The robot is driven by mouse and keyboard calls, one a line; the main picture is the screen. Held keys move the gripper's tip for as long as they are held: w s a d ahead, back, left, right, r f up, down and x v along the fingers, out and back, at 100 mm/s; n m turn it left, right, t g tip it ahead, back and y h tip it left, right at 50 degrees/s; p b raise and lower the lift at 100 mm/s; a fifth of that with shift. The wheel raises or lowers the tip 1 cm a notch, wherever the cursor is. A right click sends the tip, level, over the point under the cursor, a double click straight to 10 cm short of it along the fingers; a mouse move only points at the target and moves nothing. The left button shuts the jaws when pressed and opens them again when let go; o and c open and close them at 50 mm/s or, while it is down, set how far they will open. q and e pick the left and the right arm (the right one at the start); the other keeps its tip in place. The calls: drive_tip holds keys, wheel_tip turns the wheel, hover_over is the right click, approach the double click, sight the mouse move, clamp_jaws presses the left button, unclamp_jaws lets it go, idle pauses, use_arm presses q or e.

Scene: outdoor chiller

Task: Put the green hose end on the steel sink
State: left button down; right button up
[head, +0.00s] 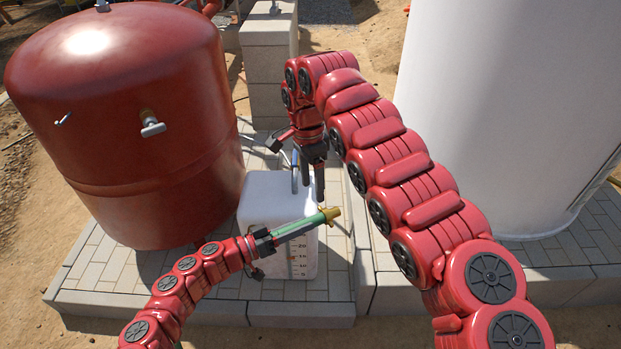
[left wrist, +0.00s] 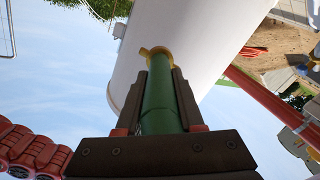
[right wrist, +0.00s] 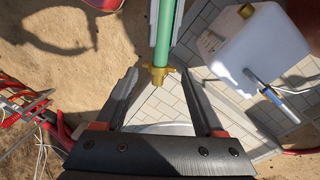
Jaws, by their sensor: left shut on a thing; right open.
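The green hose end (head: 330,214) has a brass fitting at its tip. My left gripper (head: 300,228) is shut on the green hose just behind the fitting, in front of the white container; the left wrist view shows the hose (left wrist: 160,105) between the fingers. My right gripper (head: 314,180) is open and points down beside the container. In the right wrist view, the brass fitting (right wrist: 158,74) appears between the open right fingertips (right wrist: 160,76); contact cannot be told. I cannot make out a steel sink in any view.
A white container (head: 270,195) with scale marks stands on the paved slab (head: 110,265). A blue-handled pipe (right wrist: 262,84) is beside it. A large red tank (head: 130,120) stands left and a tall white tank (head: 510,110) right. Sandy ground surrounds the slab.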

sight(314, 217)
drive_tip(key=f, duration=0.7)
drive_tip(key=s+f, duration=0.1)
drive_tip(key=f, duration=0.3)
drive_tip(key=shift+d, duration=0.25)
drive_tip(key=shift+c, duration=0.2)
clamp_jaws()
use_arm(q)
drive_tip(key=shift+c, duration=2.2)
unclamp_jaws()
